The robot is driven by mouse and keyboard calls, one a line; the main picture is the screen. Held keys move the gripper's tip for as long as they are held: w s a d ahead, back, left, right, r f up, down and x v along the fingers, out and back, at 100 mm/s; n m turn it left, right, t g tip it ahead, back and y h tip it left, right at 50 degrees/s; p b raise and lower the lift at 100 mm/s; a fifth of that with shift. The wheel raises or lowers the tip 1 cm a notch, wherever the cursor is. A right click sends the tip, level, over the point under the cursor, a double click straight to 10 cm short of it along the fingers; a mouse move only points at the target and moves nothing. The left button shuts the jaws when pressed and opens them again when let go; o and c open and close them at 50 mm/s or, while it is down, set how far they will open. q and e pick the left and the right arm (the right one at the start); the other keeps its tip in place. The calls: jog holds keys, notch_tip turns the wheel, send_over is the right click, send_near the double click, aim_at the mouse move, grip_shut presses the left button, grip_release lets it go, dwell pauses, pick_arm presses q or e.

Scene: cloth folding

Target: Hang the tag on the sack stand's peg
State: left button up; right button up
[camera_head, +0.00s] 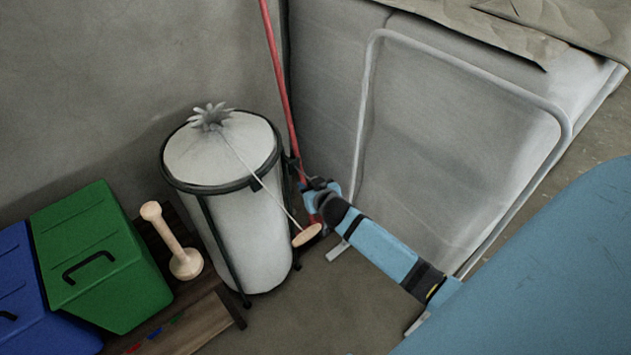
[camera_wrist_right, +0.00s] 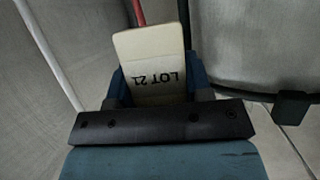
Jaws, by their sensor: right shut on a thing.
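The tag (camera_head: 307,235) is a pale beige card, with "LOT 21" showing upside down on it in the right wrist view (camera_wrist_right: 150,55). My right gripper (camera_head: 316,217) is shut on it and holds it just right of the sack stand, apart from it. A thin white cord runs from the tag up to the tied neck of the white sack (camera_head: 240,235). The sack stand (camera_head: 169,178) has a black ring and legs around the sack. A small dark piece on the ring's front right (camera_head: 256,185) may be the peg. My left gripper is not in view.
A red pole (camera_head: 275,60) stands right behind the gripper. A grey metal frame (camera_head: 366,80) leans at the right. A green bin (camera_head: 95,250), a blue bin (camera_head: 25,290) and a wooden mallet-like thing (camera_head: 168,235) stand left. The floor in front is free.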

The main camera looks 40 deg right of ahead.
jog(key=shift+w+f+b, duration=0.1)
jog(key=shift+w+b, duration=0.35)
jog(key=shift+w, duration=0.4)
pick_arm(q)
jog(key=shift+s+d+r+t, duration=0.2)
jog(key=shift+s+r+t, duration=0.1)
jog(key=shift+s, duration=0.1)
pick_arm(e)
jog(key=shift+w, duration=0.2)
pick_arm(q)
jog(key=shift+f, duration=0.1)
